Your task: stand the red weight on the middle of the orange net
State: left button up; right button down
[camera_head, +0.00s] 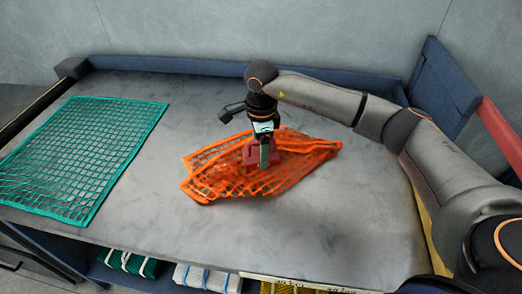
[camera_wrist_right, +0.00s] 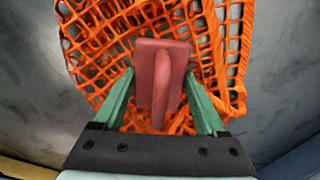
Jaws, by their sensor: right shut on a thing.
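The orange net (camera_head: 215,180) lies rumpled and partly folded on the grey table, near its middle. It also shows in the right wrist view (camera_wrist_right: 85,50), under the weight. The red weight (camera_head: 250,154) is at about the middle of the net, with its block and curved handle showing in the right wrist view (camera_wrist_right: 147,85). My right gripper (camera_head: 264,160) points down at the weight, with its green fingers on either side of it, shut on it. I cannot tell whether the weight's underside touches the net. My left gripper is not in view.
A green net (camera_head: 85,150) lies spread flat on the left of the table (camera_head: 150,220). Raised blue edges run along the back and right. Folded nets, green (camera_head: 125,262), white (camera_head: 205,278) and yellow (camera_head: 290,287), sit below the front edge. Table around the orange net is clear.

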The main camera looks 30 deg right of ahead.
jog(key=shift+s+f, duration=0.25)
jog(key=shift+f, duration=0.4)
grip_release()
jog(key=shift+f, duration=0.15)
jog(key=shift+r+p, duration=0.45)
jog(key=shift+r, duration=0.05)
notch_tip(320, 180, up, 13)
jog(key=shift+w+f, duration=0.15)
